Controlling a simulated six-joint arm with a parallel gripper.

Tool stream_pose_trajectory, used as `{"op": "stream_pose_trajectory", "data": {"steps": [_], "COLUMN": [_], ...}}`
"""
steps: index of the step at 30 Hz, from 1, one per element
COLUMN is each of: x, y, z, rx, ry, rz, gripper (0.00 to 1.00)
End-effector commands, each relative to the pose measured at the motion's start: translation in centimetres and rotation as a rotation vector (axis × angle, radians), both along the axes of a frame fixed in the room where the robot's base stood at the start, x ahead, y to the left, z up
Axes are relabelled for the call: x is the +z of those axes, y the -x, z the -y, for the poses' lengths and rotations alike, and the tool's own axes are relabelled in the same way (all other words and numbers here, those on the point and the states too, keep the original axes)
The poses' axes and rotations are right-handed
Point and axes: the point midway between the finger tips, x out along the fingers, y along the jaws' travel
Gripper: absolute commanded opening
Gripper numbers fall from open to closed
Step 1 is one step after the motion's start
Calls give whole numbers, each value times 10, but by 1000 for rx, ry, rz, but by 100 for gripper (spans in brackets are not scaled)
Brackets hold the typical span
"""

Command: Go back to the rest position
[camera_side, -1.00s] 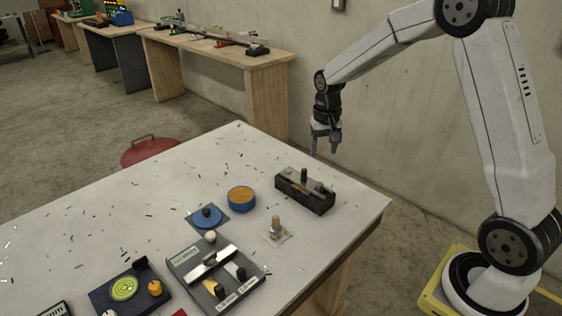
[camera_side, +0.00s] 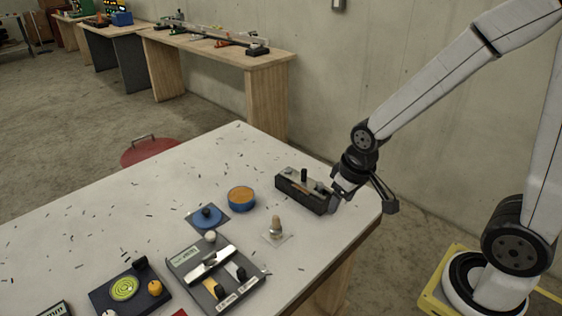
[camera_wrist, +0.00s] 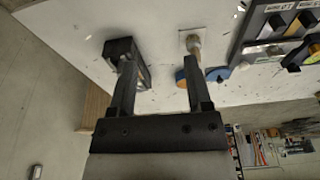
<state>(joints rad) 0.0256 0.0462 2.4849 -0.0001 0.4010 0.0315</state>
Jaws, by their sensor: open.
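My gripper (camera_side: 364,200) is open and empty at the right edge of the white table (camera_side: 120,215). In the side view one finger appears close to the right end of the black box with a lever (camera_side: 296,193); I cannot tell whether they touch. In the wrist view both fingers of my gripper (camera_wrist: 158,68) are spread apart with nothing between their tips. The black box (camera_wrist: 119,48) shows beyond the left finger there, partly hidden by it.
A small wooden-topped peg (camera_side: 276,225), an orange-topped blue round piece (camera_side: 241,198), a blue knob plate (camera_side: 208,216) and a grey switch panel (camera_side: 215,272) stand on the table. A red stool (camera_side: 150,150) is behind it. A concrete wall (camera_side: 330,70) stands at the back.

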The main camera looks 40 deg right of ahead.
Motion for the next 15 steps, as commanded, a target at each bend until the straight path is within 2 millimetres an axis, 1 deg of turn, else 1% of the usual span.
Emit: {"op": "stream_pose_trajectory", "data": {"steps": [1, 3, 6, 15], "x": [-1, -2, -4, -4], "y": [8, 14, 18, 19], "z": [-4, -6, -8, -8], "rx": [23, 42, 56, 58], "ry": [2, 5, 7, 7], "rz": [7, 17, 22, 22], "gripper": [64, 64, 64, 64]}}
